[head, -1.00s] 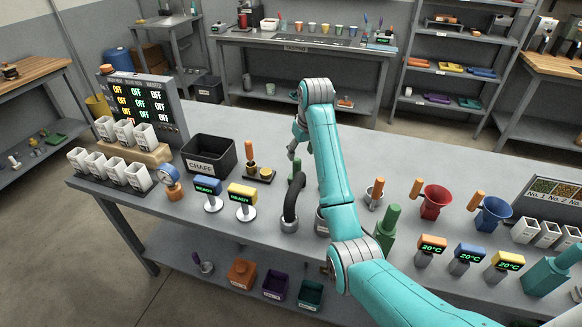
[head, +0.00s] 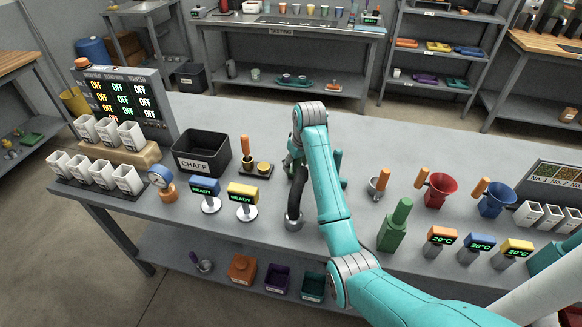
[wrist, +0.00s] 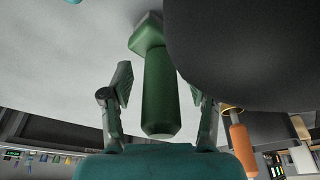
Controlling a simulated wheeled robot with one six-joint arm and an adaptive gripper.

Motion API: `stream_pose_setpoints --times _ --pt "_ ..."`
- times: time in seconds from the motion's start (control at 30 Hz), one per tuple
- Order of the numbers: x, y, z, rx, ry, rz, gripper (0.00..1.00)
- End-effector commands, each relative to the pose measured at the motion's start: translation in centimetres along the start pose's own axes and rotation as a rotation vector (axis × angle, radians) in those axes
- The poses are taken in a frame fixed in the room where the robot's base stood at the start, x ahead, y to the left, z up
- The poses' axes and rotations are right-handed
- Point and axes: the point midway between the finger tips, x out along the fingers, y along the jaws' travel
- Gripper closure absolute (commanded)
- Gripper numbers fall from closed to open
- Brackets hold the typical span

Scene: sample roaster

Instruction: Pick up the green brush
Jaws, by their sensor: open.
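In the wrist view the green brush (wrist: 158,95) shows as a rounded green handle running up to a wider block. My gripper (wrist: 160,88) is open, with one finger to the left of the handle and one to the right. The handle lies between the fingers in the picture, with gaps on both sides; I cannot tell its exact depth. In the head view my gripper (head: 293,160) is low over the table behind the dark curved pipe (head: 296,198). My arm and gripper largely hide the brush there.
A large dark shape (wrist: 245,45) fills the wrist view's upper right, close to the right finger. An orange handle (wrist: 240,145) is below it. The black chaff bin (head: 202,152) and display stands (head: 243,195) are left of the pipe. A green handled block (head: 393,232) stands right.

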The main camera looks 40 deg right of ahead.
Motion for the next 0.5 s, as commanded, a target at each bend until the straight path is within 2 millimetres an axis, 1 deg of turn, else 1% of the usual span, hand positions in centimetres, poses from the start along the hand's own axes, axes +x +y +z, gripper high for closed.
stream_pose_setpoints --times 0.23,0.27,0.3,0.37,0.4,0.5 --pt "0.21 0.04 0.19 0.0 0.0 0.0 0.4" --pt "0.2 0.03 0.19 0.0 0.0 0.0 0.42" --pt "0.2 0.04 0.18 0.0 0.0 0.0 0.52" --pt "0.2 0.03 0.18 0.0 0.0 0.0 0.67" --pt "0.2 0.03 0.18 0.0 0.0 0.0 0.77" --pt "0.2 0.03 0.18 0.0 0.0 0.0 1.0"
